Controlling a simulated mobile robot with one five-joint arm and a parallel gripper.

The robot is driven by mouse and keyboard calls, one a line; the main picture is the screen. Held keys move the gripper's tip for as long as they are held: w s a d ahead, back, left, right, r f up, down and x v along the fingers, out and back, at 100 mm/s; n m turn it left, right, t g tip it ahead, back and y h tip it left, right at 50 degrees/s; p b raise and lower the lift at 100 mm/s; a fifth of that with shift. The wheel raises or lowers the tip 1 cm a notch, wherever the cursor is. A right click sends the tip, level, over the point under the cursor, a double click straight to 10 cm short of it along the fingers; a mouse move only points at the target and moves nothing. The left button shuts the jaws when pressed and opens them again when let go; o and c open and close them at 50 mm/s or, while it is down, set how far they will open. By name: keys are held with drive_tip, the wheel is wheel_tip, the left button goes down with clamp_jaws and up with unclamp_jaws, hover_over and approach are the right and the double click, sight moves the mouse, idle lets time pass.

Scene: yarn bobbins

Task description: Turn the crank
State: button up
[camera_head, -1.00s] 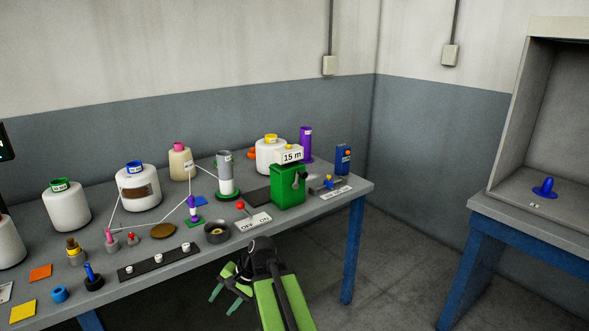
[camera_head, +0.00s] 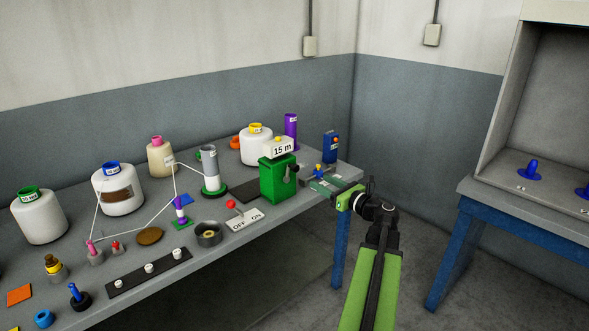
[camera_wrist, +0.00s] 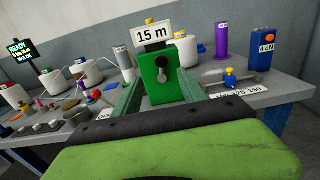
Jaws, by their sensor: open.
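The green box (camera_head: 278,182) with a "15 m" sign (camera_head: 283,150) stands near the right end of the table. Its dark grey crank (camera_head: 291,173) is on the side facing my arm. In the wrist view the crank (camera_wrist: 161,68) shows on the box's front with a knob. My gripper (camera_head: 328,187) is open and empty at the table's right end, to the right of the box. In the wrist view its fingers spread on both sides below the box, apart from the crank.
A blue "4 cN" box (camera_wrist: 264,52) and a small scale with a blue-yellow slider (camera_wrist: 231,77) lie right of the green box. A red-knobbed OFF/ON lever (camera_head: 231,204) stands to the left. White bobbins (camera_head: 118,192) and threads are farther left. Open floor lies in front.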

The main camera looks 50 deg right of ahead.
sight(297, 169)
drive_tip(key=w, duration=0.9)
drive_tip(key=w+d, duration=0.1)
drive_tip(key=w, duration=0.4)
drive_tip(key=shift+w, duration=0.1)
drive_tip(key=shift+c, duration=0.3)
clamp_jaws()
idle(0.4)
